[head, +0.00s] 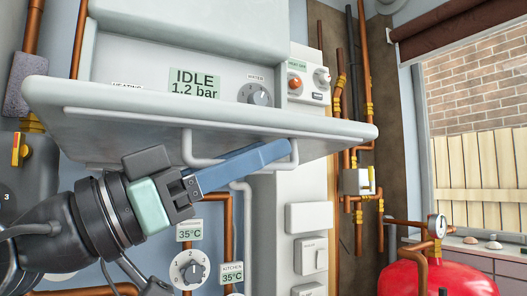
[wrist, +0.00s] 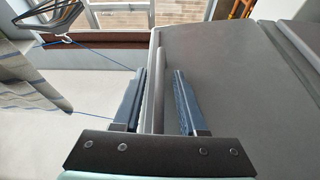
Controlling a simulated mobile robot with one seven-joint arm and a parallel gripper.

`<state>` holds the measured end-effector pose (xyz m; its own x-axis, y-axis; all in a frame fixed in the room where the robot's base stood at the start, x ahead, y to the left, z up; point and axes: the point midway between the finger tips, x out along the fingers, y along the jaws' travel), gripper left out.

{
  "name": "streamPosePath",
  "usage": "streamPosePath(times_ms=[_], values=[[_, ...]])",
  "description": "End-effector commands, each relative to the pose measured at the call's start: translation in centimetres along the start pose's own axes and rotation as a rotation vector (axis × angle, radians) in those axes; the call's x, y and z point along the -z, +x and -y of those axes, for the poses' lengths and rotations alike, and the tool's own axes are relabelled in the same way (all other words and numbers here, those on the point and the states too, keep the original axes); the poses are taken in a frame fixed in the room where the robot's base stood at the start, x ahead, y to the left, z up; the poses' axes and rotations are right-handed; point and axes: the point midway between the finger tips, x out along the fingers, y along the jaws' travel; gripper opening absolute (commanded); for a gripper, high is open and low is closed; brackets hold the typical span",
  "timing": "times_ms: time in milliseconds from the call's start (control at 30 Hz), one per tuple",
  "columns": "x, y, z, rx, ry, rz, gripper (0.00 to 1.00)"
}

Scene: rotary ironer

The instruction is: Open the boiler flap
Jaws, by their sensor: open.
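The boiler flap (head: 200,122) is a pale grey panel in the head view. It is swung down and stands out roughly level below the display and dials. Its bar handle (head: 188,148) hangs under the panel, partly hidden by my gripper. My gripper (head: 286,150) reaches in from the lower left, with its blue fingers at the handle. In the wrist view my gripper (wrist: 160,75) is open, and the handle bar (wrist: 154,100) runs between the two fingers, close to the left one. I cannot tell whether they touch.
The boiler body (head: 180,28) shows a display (head: 195,83) reading IDLE 1.2 bar and a water knob (head: 257,93). Copper pipes (head: 366,75) stand to the right. A thermostat dial (head: 190,270) is below my gripper. A red tank (head: 435,278) is at the lower right.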

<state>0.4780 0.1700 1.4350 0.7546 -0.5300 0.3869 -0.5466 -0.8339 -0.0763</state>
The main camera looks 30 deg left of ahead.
Motion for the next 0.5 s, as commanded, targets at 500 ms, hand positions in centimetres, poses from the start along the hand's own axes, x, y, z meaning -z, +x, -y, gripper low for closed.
streamPosePath(times_ms=[500], values=[[0.0, -10.4, -0.1, 0.000, 0.003, -0.002, 0.42]])
